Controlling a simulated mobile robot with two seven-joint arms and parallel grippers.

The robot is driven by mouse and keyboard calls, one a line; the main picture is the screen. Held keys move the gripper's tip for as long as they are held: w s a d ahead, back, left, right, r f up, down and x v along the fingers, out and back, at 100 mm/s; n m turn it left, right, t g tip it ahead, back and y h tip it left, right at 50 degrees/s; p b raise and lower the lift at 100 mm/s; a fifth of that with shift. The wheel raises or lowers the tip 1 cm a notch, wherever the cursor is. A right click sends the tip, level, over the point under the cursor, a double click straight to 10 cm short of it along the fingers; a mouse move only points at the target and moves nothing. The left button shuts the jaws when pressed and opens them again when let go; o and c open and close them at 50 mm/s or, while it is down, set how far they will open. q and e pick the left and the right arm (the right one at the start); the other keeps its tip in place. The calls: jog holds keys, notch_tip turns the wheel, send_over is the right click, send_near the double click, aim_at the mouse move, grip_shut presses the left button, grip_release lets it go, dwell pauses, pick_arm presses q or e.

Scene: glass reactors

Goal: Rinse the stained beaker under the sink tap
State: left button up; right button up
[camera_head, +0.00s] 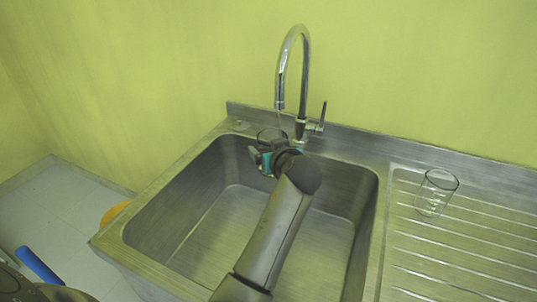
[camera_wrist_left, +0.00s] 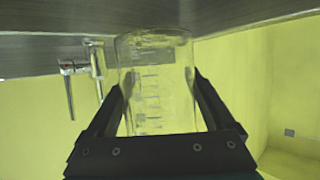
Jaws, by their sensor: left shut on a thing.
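A clear glass beaker (camera_wrist_left: 158,90) with graduation marks sits between the two fingers of my left gripper (camera_head: 264,153), which is shut on it. In the head view the held beaker (camera_head: 268,134) is at the back of the sink, below and slightly left of the spout end. Its lower part is hidden by the gripper. I cannot clearly make out a stain or running water. The chrome tap (camera_head: 304,70) arches over the sink's back edge, with its lever at the right. It also shows in the left wrist view (camera_wrist_left: 97,62). My right gripper is not in view.
The steel sink basin (camera_head: 215,225) looks empty under my arm. A second clear glass beaker (camera_head: 436,193) stands on the ribbed drainboard (camera_head: 450,255) at the right. A yellow-green wall (camera_head: 400,70) rises behind the tap. A blue object (camera_head: 38,265) and an orange one (camera_head: 114,212) are left of the sink.

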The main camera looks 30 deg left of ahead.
pick_arm(q)
jog(key=shift+d, duration=0.25)
jog(key=shift+a, duration=0.15)
jog(key=shift+a, duration=0.45)
jog(key=shift+s+p, duration=0.1)
jog(key=shift+p, duration=0.2)
